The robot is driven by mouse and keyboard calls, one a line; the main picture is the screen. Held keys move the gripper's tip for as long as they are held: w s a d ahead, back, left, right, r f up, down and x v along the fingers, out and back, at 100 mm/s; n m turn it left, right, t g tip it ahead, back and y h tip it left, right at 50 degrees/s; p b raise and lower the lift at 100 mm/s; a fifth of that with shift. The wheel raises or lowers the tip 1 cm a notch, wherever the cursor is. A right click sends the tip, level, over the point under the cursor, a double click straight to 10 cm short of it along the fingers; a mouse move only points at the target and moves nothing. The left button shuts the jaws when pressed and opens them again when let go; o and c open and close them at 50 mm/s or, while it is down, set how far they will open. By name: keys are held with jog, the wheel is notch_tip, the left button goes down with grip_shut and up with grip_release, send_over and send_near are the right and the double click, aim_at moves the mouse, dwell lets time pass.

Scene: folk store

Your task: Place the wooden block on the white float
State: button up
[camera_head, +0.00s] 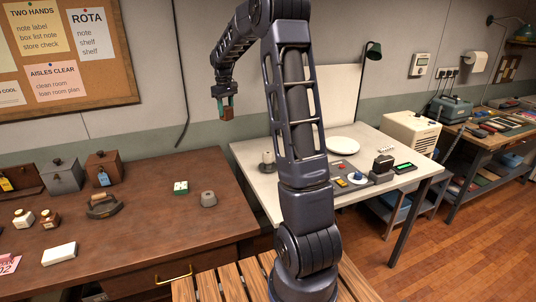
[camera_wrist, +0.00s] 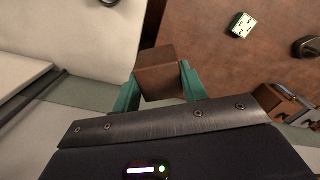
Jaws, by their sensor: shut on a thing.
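My gripper (camera_head: 225,98) is raised at the upper left of centre in the head view, fingers pointing down. Its teal fingers are shut on a brown wooden block (camera_head: 227,114). In the wrist view the wooden block (camera_wrist: 160,72) sits between the two fingertips, clear of any surface. A white, flat oblong thing (camera_head: 59,254) lies at the front left of the brown table; it may be the white float, but I cannot tell for sure. It does not show in the wrist view.
The brown table (camera_head: 150,228) bears an iron (camera_head: 104,205), a green-white block (camera_head: 180,187), a grey weight (camera_head: 208,199), small jars and boxes. The pale table (camera_head: 262,189) holds a white plate (camera_head: 343,145) and small devices. The brown table's middle front is clear.

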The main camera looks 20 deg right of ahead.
jog(key=s+d+r+m, duration=0.1)
jog(key=s+d+m, duration=0.2)
jog(key=d, duration=0.6)
jog(key=s+d+r+m, duration=0.2)
jog(key=s+d+m, duration=0.15)
jog(key=d, duration=0.45)
send_over(268, 152)
jog(key=shift+n, duration=0.25)
notch_tip(268, 152, down, 20)
jog(key=shift+s+f, duration=0.1)
jog(key=shift+s, duration=0.05)
jog(key=shift+f, duration=0.1)
jog(key=o, duration=1)
